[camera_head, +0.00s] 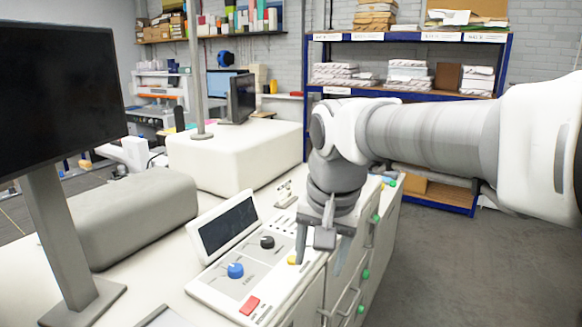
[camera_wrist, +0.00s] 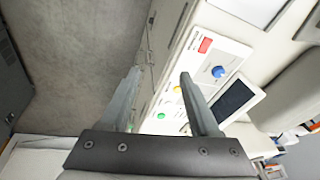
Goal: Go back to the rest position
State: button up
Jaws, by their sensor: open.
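My gripper (camera_head: 318,262) hangs at the end of my arm, pointing down over the right front edge of the white machine. Its fingers are apart with nothing between them. In the wrist view my gripper (camera_wrist: 160,88) also shows two spread, empty fingers. Beside it is a white control panel (camera_head: 208,283) with a blue knob (camera_head: 235,270), a black knob (camera_head: 267,242), a red button (camera_head: 249,305) and a yellow button (camera_head: 292,260). The panel's red button (camera_wrist: 205,45) and blue knob (camera_wrist: 218,72) show in the wrist view. I cannot tell whether a fingertip touches anything.
A dark monitor (camera_head: 55,95) on a grey stand is at the left. A tilted screen (camera_head: 228,226) stands behind the knobs. A large white box-shaped housing (camera_head: 235,160) is farther back. Blue shelving (camera_head: 400,95) lines the back wall. The grey floor (camera_head: 455,275) at right is clear.

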jog(key=s+d+f+n+t, duration=0.2)
jog(key=s+d+f, duration=0.3)
jog(key=s+d, duration=0.4)
jog(key=s+n, duration=0.1)
jog(key=s, duration=0.3)
jog(key=shift+d+t+h, duration=0.3)
jog(key=shift+d+h, duration=0.05)
jog(key=shift+h, duration=0.05)
